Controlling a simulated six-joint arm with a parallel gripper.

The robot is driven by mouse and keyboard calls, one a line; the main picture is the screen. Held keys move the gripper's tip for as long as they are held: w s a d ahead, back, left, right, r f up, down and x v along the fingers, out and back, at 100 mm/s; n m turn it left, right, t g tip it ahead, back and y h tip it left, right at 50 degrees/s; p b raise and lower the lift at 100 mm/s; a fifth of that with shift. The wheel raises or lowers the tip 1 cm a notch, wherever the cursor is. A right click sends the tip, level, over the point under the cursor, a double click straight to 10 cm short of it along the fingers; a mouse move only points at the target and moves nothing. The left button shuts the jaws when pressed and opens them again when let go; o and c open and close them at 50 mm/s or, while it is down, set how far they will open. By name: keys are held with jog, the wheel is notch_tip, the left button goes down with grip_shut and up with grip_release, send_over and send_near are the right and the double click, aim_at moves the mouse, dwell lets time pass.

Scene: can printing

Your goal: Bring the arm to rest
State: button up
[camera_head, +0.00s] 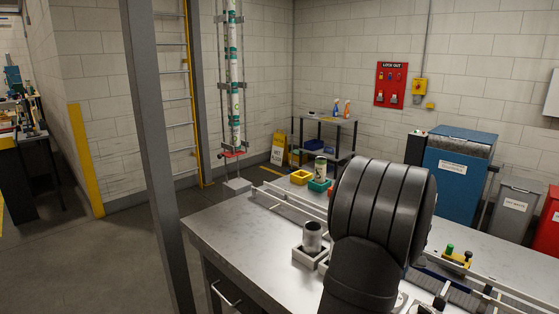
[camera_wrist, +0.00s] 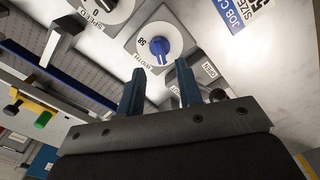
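My gripper (camera_wrist: 160,70) shows in the wrist view. Its two dark blue fingers stand apart with nothing between them. Beyond the fingertips is a white dial with a blue knob (camera_wrist: 160,46), marked WIDTH. The knob appears clear of the fingers, but the exact gap is hard to judge.
On the metal worktable (camera_head: 225,232), a grey can (camera_head: 312,236) stands in a square holder. The table's left part is clear.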

notch_tip(320, 180, down, 5)
dwell(0.3)
jog(key=shift+r, duration=0.15)
